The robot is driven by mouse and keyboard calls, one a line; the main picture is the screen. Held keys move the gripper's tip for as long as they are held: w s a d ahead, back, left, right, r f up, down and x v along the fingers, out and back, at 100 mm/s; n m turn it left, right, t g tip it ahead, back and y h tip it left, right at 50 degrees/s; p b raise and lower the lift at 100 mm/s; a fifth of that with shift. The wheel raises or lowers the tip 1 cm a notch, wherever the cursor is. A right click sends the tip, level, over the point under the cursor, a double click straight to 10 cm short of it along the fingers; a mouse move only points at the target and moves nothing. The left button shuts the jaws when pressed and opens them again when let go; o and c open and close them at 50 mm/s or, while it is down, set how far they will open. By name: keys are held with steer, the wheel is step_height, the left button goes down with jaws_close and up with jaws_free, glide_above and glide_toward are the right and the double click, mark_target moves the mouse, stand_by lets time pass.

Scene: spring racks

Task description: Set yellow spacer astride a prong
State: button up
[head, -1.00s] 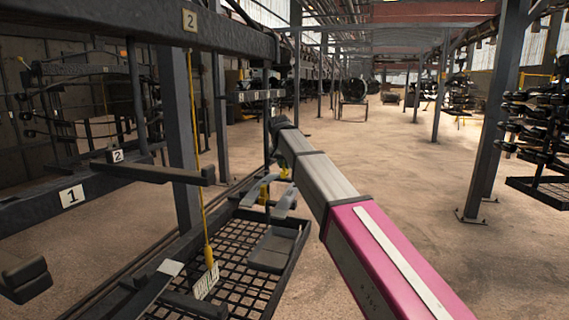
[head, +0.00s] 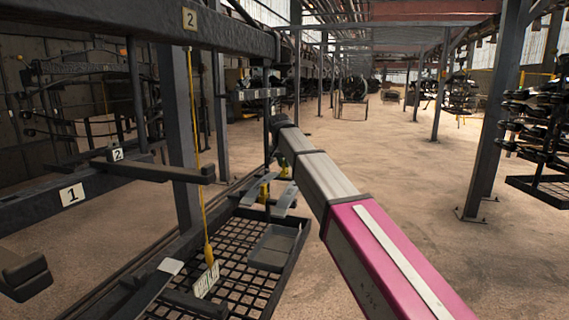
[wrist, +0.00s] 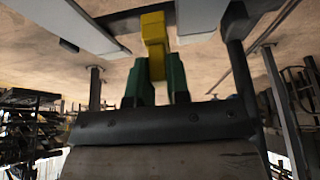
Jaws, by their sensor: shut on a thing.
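My gripper (wrist: 153,82) has two green fingers, shut on a yellow spacer (wrist: 154,40) that sticks out beyond the fingertips in the wrist view. In the head view my gripper (head: 284,162) is small and partly hidden behind my arm, with a bit of yellow at its tip. Another yellow piece (head: 264,191) shows just left of it, beside pale grey flat bars (head: 284,204). Dark prongs stick out from the rack at left, one by the label 2 (head: 150,171) and one lower at the left edge (head: 25,276). I cannot tell whether the held spacer touches anything.
A black mesh shelf (head: 235,268) with a grey tray (head: 274,247) lies below the gripper. A yellow cord with a tag (head: 206,280) hangs in front of it. Dark posts (head: 178,130) stand at left. The floor right of my arm is open.

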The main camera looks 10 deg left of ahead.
steer(key=shift+f, duration=0.75)
stand_by(0.4)
steer(key=o, duration=0.8)
steer(key=shift+r, duration=0.15)
